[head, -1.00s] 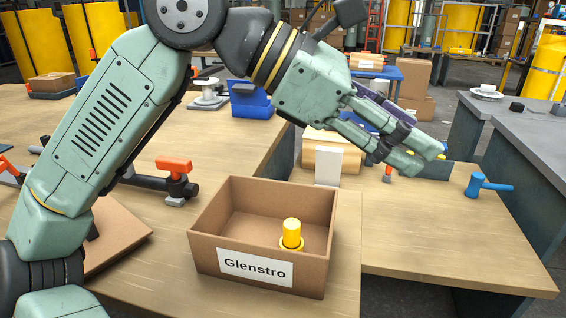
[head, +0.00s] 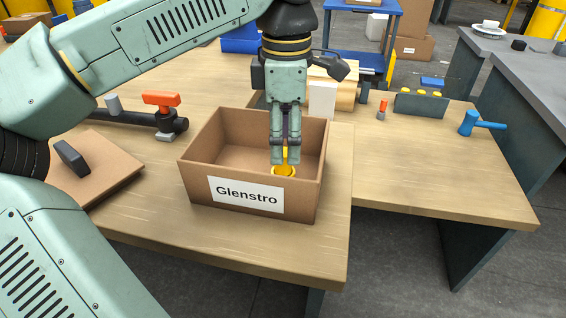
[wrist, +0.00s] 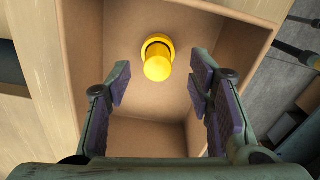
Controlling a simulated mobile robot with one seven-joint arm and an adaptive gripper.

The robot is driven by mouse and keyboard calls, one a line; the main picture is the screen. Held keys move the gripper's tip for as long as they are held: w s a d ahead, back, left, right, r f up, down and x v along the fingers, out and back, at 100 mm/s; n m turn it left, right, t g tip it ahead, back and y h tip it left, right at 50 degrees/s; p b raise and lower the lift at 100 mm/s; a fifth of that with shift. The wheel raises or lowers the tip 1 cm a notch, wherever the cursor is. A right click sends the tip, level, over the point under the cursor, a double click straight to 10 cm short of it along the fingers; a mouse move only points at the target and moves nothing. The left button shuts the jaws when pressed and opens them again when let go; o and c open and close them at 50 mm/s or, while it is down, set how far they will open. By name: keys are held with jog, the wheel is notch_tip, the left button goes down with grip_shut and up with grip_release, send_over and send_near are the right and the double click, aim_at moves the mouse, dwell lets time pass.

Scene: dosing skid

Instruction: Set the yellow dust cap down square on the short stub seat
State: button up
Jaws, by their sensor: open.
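The yellow dust cap (head: 284,171), a short cylinder with a wider rim, is inside the cardboard box labelled Glenstro (head: 195,175). My gripper (head: 285,158) points down into the box over the cap and hides most of it in the head view. In the wrist view the cap (wrist: 157,64) stands on the box floor, ahead of the gap between the open fingers (wrist: 161,82). The fingers are spread on either side and nothing is between them. I cannot tell for sure which part is the short stub seat; a small grey stub (head: 112,105) stands at the dark pipe.
A dark pipe with an orange-handled valve (head: 162,101) lies left of the box. A white block (head: 322,100) stands behind it, and a blue-handled tool (head: 480,124) lies at right. The bench front right is clear.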

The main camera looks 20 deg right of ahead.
aim_at(284, 152)
jog(key=shift+w+a+f, duration=0.1)
jog(key=shift+w+f, duration=0.05)
jog(key=shift+f, duration=2.2)
jog(key=shift+c, duration=0.6)
grip_shut()
